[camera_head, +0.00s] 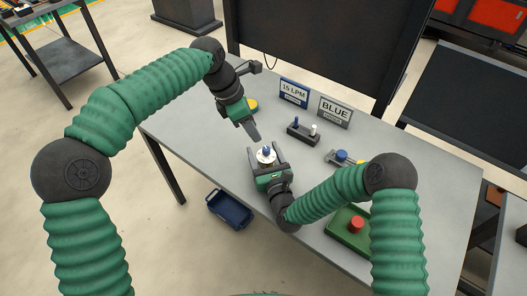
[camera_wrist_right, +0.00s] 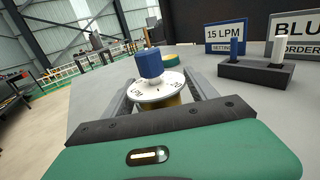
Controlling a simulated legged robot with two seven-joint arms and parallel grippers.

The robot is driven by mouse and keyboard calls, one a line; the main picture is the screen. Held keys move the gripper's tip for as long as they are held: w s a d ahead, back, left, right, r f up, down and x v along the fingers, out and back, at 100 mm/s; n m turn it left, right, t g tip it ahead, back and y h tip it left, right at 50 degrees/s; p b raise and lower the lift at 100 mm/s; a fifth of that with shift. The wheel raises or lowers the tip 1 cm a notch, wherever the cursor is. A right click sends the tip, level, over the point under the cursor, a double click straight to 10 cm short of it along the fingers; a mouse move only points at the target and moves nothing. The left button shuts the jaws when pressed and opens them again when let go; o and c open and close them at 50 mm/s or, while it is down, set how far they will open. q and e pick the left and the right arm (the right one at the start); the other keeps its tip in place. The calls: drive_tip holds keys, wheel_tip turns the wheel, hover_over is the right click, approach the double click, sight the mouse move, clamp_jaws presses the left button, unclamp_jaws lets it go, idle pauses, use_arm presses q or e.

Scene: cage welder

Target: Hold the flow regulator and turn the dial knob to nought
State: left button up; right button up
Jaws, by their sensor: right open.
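The flow regulator stands upright near the table's front edge, with a white dial plate (camera_head: 266,156) over a brass-coloured body (camera_wrist_right: 172,102). Its blue dial knob (camera_head: 267,149) shows on top, and in the right wrist view the knob (camera_wrist_right: 150,64) rises above the marked white dial (camera_wrist_right: 157,90). My right gripper (camera_head: 268,159) is open, with its fingers on either side of the regulator; finger contact is not clear. My left gripper (camera_head: 254,134) points down just behind and left of the knob, apart from it. Its finger gap cannot be made out.
A 15 LPM sign (camera_head: 294,92) and a BLUE sign (camera_head: 335,111) stand behind a dark block (camera_head: 303,134) with blue and white pegs.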

clamp_jaws()
drive_tip(key=c, duration=0.8)
unclamp_jaws()
clamp_jaws()
use_arm(q)
drive_tip(key=shift+o, duration=0.2)
